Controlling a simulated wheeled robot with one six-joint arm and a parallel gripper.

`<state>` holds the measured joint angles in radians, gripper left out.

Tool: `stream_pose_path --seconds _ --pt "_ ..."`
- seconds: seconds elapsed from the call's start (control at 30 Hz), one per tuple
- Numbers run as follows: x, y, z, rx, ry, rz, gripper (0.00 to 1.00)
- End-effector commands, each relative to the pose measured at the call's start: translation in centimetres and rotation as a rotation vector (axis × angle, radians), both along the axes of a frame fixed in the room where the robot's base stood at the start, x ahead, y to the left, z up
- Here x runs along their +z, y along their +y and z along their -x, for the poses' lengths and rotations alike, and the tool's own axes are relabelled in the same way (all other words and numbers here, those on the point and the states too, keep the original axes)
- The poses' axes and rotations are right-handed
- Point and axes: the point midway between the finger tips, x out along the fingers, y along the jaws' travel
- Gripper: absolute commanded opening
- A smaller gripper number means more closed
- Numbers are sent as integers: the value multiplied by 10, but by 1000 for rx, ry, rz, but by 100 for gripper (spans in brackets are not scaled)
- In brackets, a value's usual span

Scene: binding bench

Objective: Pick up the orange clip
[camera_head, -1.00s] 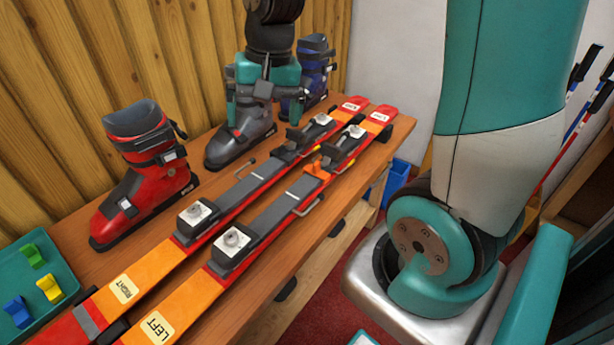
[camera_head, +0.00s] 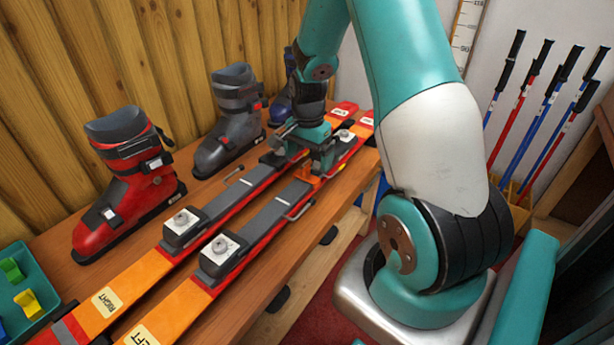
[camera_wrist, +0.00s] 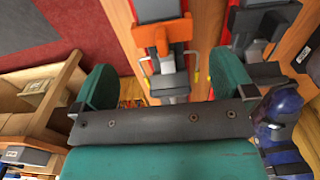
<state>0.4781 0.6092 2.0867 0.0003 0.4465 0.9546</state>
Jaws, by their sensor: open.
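The orange clip (camera_head: 308,177) sits on the ski marked LEFT (camera_head: 181,310), beside its rear binding. In the wrist view the orange clip (camera_wrist: 162,38) is ahead of the gap between my fingers, apart from both. My gripper (camera_head: 304,154) is low over the bindings, close to the clip, and hides part of them. Both fingers of my gripper (camera_wrist: 166,78) show apart in the wrist view, with nothing held between them.
The ski marked RIGHT (camera_head: 107,300) lies alongside. A red boot (camera_head: 128,185), a grey boot (camera_head: 228,130) and a partly hidden blue boot stand along the wooden wall. A teal tray (camera_head: 45,290) with small coloured clips is at the left. Ski poles (camera_head: 545,110) stand at the right.

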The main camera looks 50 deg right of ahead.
Motion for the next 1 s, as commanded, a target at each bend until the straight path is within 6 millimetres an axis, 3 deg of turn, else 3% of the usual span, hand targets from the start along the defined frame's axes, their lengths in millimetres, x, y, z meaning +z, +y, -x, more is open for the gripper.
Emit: stream_pose_path --seconds 0.4,0.67,0.7,0.9,1.0 --pt "-50 -1 -3 1 1 -1 100" --pt "-54 -1 -3 1 -1 0 100" --pt "-54 -1 -3 1 -1 0 98" --pt "-54 -1 -3 1 -1 0 55" --pt "-54 -1 -4 1 -1 0 54"
